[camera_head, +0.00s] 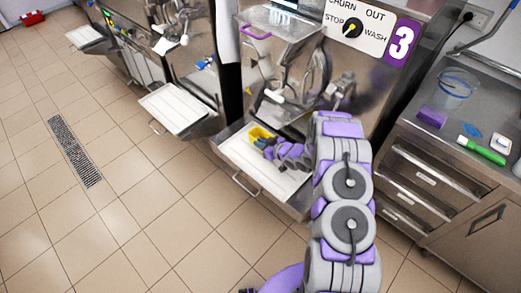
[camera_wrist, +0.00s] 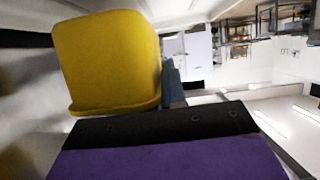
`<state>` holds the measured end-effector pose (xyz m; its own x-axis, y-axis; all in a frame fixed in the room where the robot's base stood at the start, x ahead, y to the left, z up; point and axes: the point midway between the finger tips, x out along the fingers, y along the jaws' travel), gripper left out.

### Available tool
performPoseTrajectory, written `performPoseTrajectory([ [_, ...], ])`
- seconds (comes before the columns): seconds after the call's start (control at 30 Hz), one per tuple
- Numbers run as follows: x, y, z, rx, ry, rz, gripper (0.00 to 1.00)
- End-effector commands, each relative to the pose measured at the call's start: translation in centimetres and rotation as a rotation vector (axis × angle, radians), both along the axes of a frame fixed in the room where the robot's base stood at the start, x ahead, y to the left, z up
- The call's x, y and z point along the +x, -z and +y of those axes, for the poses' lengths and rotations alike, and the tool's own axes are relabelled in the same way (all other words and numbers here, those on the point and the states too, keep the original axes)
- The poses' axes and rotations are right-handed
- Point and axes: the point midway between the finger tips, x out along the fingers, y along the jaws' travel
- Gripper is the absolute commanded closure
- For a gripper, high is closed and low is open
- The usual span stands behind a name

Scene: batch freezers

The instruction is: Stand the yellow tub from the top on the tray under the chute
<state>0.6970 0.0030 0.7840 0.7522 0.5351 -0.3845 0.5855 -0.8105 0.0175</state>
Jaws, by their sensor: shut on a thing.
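The yellow tub (camera_head: 260,134) is at my gripper (camera_head: 272,147) over the white tray (camera_head: 238,152) in front of the machine marked 3. In the wrist view the tub (camera_wrist: 108,62) fills the upper left, close to the camera. My gripper is shut on the tub; one blue-grey finger (camera_wrist: 173,82) shows beside its right side. The chute (camera_head: 273,95) seems to be the metal part above the tray. I cannot tell whether the tub's base touches the tray.
A steel counter (camera_head: 450,130) at the right holds a clear bowl (camera_head: 457,84), a purple block (camera_head: 432,117) and a green-handled tool (camera_head: 482,150). Another white tray (camera_head: 178,107) juts out at the left. The tiled floor at left is clear around a drain grate (camera_head: 74,151).

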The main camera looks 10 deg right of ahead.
Motion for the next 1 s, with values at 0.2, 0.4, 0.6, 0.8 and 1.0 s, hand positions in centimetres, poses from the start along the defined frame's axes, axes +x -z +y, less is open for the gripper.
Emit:
performPoseTrajectory([
  [0.2,-0.1,2.8,0.1,0.0,-0.001,0.003,1.0],
  [0.4,-0.1,3.4,0.1,-0.001,-0.002,0.002,1.0],
  [0.6,-0.1,3.6,0.1,-0.002,-0.001,0.001,1.0],
  [0.8,-0.1,3.5,0.0,-0.001,-0.001,0.001,0.71],
  [1.0,-0.1,3.6,0.0,0.0,-0.001,0.001,0.63],
])
